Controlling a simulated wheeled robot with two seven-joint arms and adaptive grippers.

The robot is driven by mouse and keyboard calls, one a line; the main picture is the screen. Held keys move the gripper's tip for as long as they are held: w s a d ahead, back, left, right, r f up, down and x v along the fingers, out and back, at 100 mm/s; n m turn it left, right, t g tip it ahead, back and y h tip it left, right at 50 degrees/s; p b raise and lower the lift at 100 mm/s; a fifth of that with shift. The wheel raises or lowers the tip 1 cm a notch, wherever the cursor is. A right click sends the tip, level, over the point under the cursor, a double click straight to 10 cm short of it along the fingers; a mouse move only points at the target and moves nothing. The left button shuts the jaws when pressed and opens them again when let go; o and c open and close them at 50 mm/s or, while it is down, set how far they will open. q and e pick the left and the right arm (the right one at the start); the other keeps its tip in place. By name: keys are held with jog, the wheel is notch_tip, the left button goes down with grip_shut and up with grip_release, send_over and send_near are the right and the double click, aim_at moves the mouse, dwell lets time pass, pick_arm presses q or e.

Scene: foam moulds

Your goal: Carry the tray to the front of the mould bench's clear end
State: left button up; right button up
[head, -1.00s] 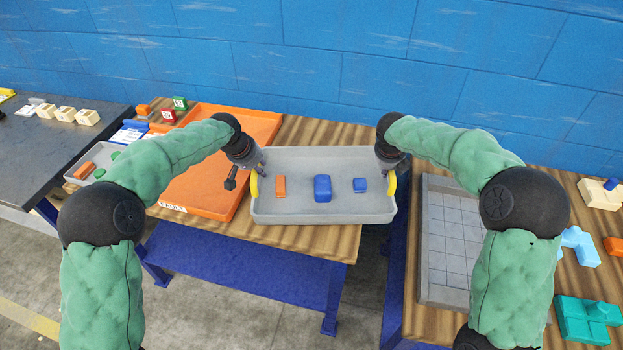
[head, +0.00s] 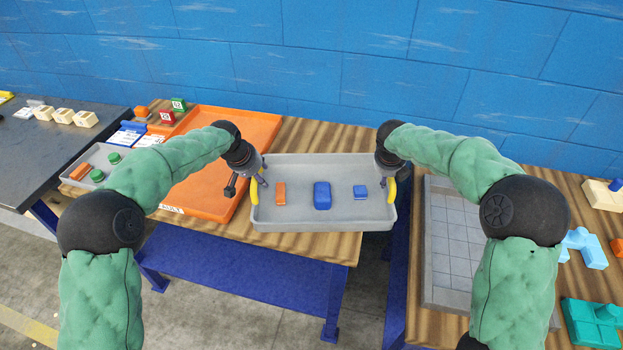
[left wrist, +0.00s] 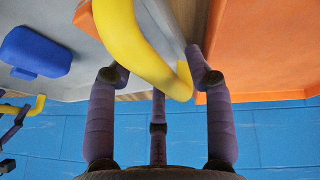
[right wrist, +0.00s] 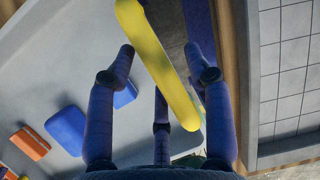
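The grey tray (head: 322,224) has a yellow handle at each end and lies over the right end of the wooden bench (head: 300,247). An orange block (head: 280,194), a large blue block (head: 322,195) and a small blue block (head: 360,192) are in it. My left gripper (head: 262,180) is at the left handle (head: 254,190); its fingers are spread around the handle (left wrist: 140,45) in the left wrist view. My right gripper (head: 385,178) is at the right handle (head: 391,190); its fingers are spread around the handle (right wrist: 158,65). Whether the tray's underside touches the bench is hidden.
An orange tray (head: 205,200) lies left of the grey tray. A second wooden bench (head: 430,325) stands right across a narrow gap, bearing a gridded grey mould (head: 450,235) and teal (head: 594,320) and light-blue pieces (head: 583,248). A blue wall (head: 330,60) is behind.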

pick_arm(q)
jog(key=v, duration=1.2)
pick_arm(e)
jog(key=v, duration=1.2)
pick_arm(q)
jog(key=shift+w+r, duration=0.1)
